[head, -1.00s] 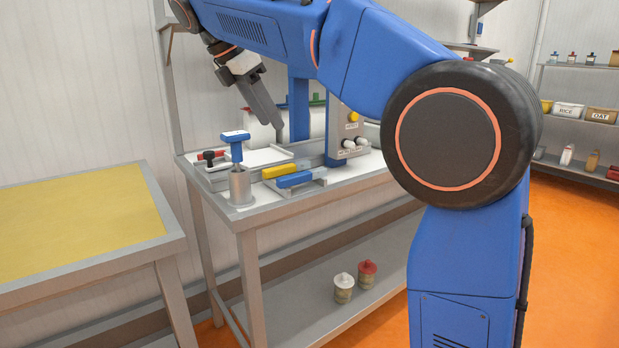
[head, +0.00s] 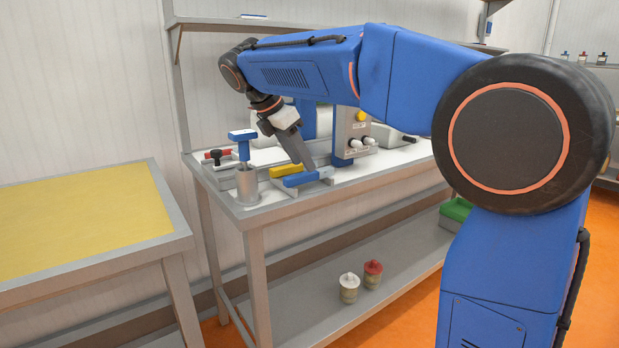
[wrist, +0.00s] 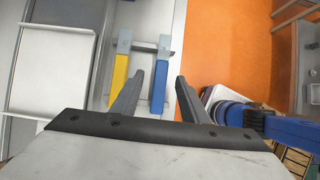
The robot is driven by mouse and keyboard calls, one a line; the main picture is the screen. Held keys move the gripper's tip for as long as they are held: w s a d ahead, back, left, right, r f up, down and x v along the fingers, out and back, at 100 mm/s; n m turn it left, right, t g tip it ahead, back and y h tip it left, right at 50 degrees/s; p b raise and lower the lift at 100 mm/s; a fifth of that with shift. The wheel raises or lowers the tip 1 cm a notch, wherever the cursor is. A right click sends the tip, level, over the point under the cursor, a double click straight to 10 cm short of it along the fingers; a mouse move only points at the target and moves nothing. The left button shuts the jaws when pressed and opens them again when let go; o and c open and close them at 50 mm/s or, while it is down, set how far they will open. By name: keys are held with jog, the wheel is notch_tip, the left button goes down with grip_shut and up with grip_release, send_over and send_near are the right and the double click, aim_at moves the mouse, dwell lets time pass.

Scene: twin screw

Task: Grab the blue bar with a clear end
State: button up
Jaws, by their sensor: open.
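The blue bar (head: 302,179) lies next to a yellow bar (head: 287,171) on a grey rack at the front of the workbench. In the wrist view the blue bar (wrist: 159,88) runs lengthwise, with the yellow bar (wrist: 120,78) to its left. My gripper (head: 307,165) points down at the bars in the head view. In the wrist view my gripper (wrist: 160,75) is open, with the blue bar showing between its fingers. I cannot tell how far above the bar the fingertips are.
A grey cylinder holder (head: 246,187) with a blue-topped tool (head: 242,135) stands left of the bars. A control box (head: 352,130) with knobs stands close behind. A yellow-topped table (head: 80,215) is at left. Two jars (head: 348,288) sit on the lower shelf.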

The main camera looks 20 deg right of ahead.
aim_at(307, 173)
jog(key=shift+x, duration=1.85)
jog(key=shift+s, duration=0.15)
jog(key=shift+c, duration=0.6)
grip_shut()
